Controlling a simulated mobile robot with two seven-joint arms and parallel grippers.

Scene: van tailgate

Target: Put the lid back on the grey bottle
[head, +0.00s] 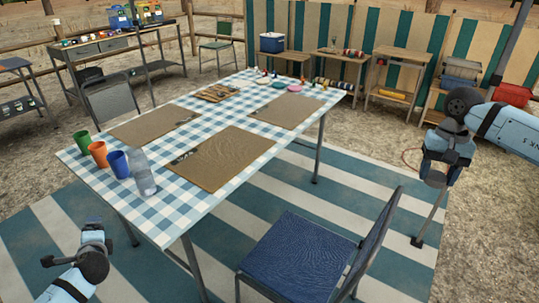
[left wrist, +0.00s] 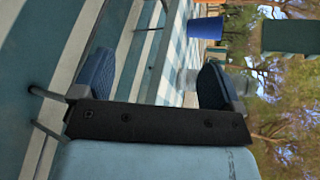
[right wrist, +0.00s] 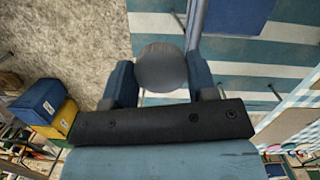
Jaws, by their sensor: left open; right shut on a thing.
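The grey, see-through bottle (head: 143,174) stands upright at the table's near left corner, beside the blue cup (head: 118,164). I cannot make out its mouth clearly. My right gripper (head: 436,178) is at the right, clear of the table and far from the bottle. It is shut on a round grey piece that looks like the lid (right wrist: 162,68), between its fingers in the right wrist view. My left gripper (head: 90,228) is low at the left, below the table's near left corner. Its fingers (left wrist: 157,82) are apart and empty. A pale see-through shape, probably the bottle, shows beyond them.
The checked table (head: 210,200) also holds an orange cup (head: 98,154), a green cup (head: 83,141) and brown place mats (head: 222,160). A blue chair (head: 300,250) stands at its near right side. A slanting pole with a dark foot (head: 417,242) is close to my right gripper.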

